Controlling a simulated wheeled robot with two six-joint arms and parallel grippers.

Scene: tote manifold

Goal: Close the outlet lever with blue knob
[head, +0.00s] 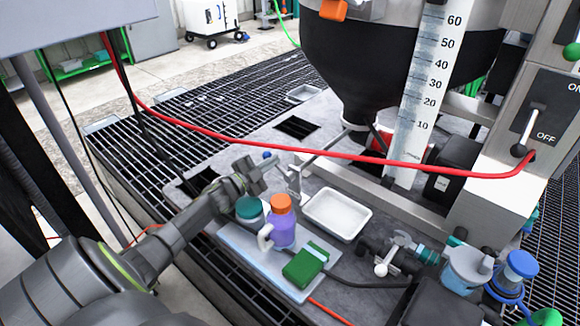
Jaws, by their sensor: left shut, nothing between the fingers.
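A small blue knob (266,155) shows just past the tip of my left gripper. A thin metal valve and pipe (296,178) stand right of it, below the black hopper (350,75). Most of the lever that carries the knob is hidden or too small to make out. My left gripper (262,166) comes in from the left, shut and empty, very close to the knob. I cannot tell whether it touches the knob. My right gripper is out of view.
A pale tray (232,247) holds a purple bottle with an orange cap (281,225), a teal-capped jar (249,210) and a green box (306,265). A white basin (337,213) stands beside them. A red hose (330,152) crosses above. A white-knobbed valve (382,268) sits right.

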